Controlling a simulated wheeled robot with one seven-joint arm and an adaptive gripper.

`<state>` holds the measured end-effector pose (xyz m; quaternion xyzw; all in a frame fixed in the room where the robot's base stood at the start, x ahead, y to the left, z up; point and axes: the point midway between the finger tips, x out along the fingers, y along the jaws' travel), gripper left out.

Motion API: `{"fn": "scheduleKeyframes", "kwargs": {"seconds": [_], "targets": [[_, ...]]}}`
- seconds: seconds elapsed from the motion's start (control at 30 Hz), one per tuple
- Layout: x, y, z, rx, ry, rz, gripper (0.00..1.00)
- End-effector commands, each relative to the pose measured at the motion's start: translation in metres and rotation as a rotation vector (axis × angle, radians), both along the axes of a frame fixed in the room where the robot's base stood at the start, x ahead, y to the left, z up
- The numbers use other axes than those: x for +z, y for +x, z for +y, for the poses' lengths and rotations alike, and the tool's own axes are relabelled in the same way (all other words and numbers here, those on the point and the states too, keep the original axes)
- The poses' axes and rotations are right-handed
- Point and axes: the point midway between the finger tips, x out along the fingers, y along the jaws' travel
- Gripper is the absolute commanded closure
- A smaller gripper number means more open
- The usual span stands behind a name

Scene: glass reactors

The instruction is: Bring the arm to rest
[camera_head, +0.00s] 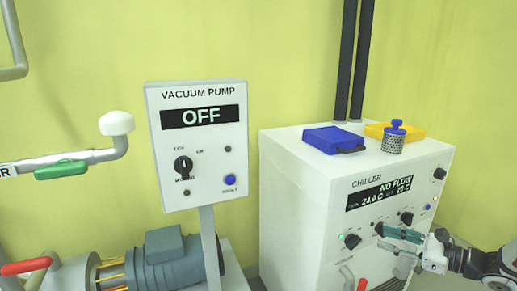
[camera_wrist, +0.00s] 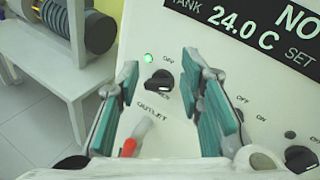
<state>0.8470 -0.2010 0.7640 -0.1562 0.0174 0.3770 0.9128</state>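My gripper (camera_head: 384,238) is at the right in the head view, in front of the chiller's front panel. In the wrist view my gripper (camera_wrist: 158,65) has its two teal fingers apart, with nothing between them. Beyond the gap is the chiller (camera_wrist: 222,85) with a black knob (camera_wrist: 159,81) and a lit green lamp (camera_wrist: 148,58). I cannot tell whether a finger touches the panel. In the head view the white chiller (camera_head: 300,205) shows "NO FLOW" and "24.0 C" on its display (camera_head: 379,193).
The vacuum pump panel (camera_head: 203,150) reads "OFF", left of the chiller. A pipe with a green handle (camera_head: 61,170) is at the left. A blue case (camera_head: 333,139), a yellow item (camera_head: 412,132) and a blue-topped metal cylinder (camera_head: 394,143) stand on the chiller. A red-tipped outlet (camera_wrist: 128,147) is below the gripper.

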Motion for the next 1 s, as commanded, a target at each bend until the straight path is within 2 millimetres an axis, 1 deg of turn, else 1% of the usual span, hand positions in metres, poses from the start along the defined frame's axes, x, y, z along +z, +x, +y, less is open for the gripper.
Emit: {"fn": "scheduleKeyframes", "kwargs": {"seconds": [0.03, 0.1, 0.17, 0.2, 0.3, 0.37, 0.4, 0.47, 0.5, 0.6, 0.73, 0.87, 1.0], "targets": [[0.017, -0.003, 0.023, 0.079, -0.060, -0.006, 0.66], [0.034, -0.012, 0.052, 0.185, -0.137, -0.013, 0.66], [0.048, -0.021, 0.076, 0.274, -0.203, -0.020, 0.66], [0.056, -0.029, 0.092, 0.333, -0.246, -0.025, 0.66], [0.077, -0.051, 0.126, 0.475, -0.356, -0.040, 0.66], [0.087, -0.066, 0.145, 0.558, -0.422, -0.051, 0.66], [0.094, -0.076, 0.157, 0.612, -0.465, -0.057, 0.66], [0.103, -0.093, 0.173, 0.693, -0.532, -0.068, 0.66], [0.109, -0.104, 0.183, 0.744, -0.576, -0.076, 0.66], [0.122, -0.135, 0.204, 0.869, -0.685, -0.098, 0.66], [0.136, -0.176, 0.224, 1.023, -0.829, -0.132, 0.66], [0.146, -0.218, 0.236, 1.164, -0.973, -0.170, 0.66], [0.154, -0.262, 0.239, 1.300, -1.129, -0.215, 0.66]]}}
